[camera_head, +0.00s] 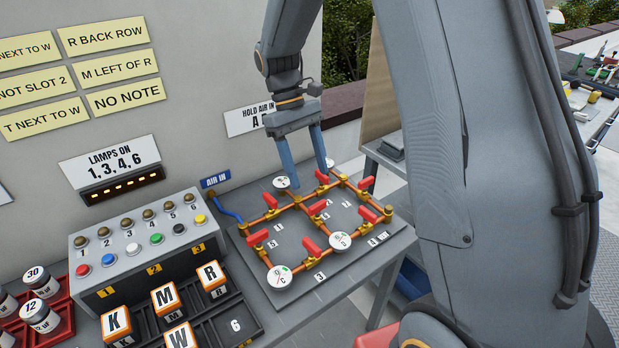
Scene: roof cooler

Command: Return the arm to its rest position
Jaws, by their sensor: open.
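My gripper (305,170) hangs at the end of my arm over the back of the valve board (298,285). Its two blue-grey fingers point down and stand apart, with nothing seen between them. The fingertips are near a round white gauge (281,183) and a red valve handle (322,177) at the back of the board. Whether they touch anything I cannot tell. My arm comes down from the top of the picture, and a large grey link of it fills the right middle and hides what is behind.
Copper pipes with several red handles cover the board. A button box (142,250) and lettered blocks in a black tray (240,312) stand left of it. A red rack (62,328) holds jars. A wall with yellow notes (115,32) rises behind. Another table (598,110) is at far right.

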